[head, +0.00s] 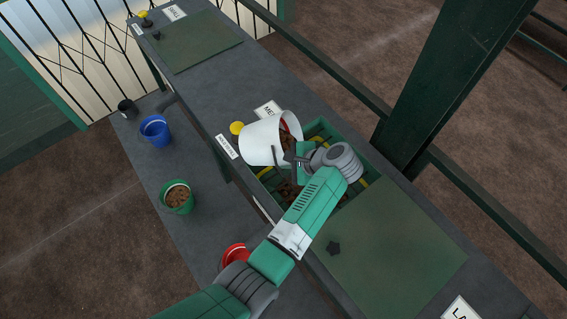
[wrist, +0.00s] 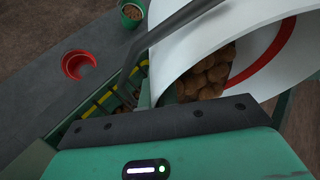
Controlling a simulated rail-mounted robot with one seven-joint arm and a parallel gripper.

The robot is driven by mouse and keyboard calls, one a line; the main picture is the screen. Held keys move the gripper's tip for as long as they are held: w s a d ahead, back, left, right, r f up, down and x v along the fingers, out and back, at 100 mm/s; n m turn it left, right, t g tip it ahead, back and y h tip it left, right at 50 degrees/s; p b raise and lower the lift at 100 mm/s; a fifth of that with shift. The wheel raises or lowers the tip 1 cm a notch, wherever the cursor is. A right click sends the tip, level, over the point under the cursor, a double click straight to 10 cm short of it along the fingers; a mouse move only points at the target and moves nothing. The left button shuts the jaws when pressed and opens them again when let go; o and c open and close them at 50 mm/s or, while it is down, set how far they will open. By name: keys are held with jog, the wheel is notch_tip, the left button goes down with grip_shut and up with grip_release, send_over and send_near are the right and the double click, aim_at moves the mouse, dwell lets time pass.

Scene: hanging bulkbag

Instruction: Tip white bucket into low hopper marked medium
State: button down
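The white bucket (head: 262,143) is tipped on its side above the low hopper (head: 321,129), its mouth facing right, toward my arm. Brown lumps (wrist: 203,75) lie inside its mouth, beside a red band on the inner wall in the wrist view. The hopper has a green rim and yellow bars, and brown lumps show in it under my arm. A sign (head: 267,110) reading "ME", partly hidden by the bucket, lies behind it. My gripper (head: 299,162) is at the bucket's mouth and appears shut on the bucket; the exact grip is hidden.
A green bucket of brown lumps (head: 177,198), a blue bucket (head: 155,131), a red bucket (head: 235,256) and a black cup (head: 127,109) stand on the lower left bench. A dark post (head: 440,80) rises at right.

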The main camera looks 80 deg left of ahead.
jog(key=shift+w+a+f+g+y+b, duration=0.65)
jog(key=shift+g+b, duration=0.45)
jog(key=shift+b, duration=0.95)
jog(key=shift+w+d+f+m+g+y+b, duration=0.15)
jog(key=shift+f+m+g+y+b, duration=0.3)
jog(key=shift+b, duration=0.85)
jog(key=shift+w+a+f+m+g+y+b, duration=0.15)
jog(key=shift+f+g+b, duration=0.5)
jog(key=shift+b, duration=0.6)
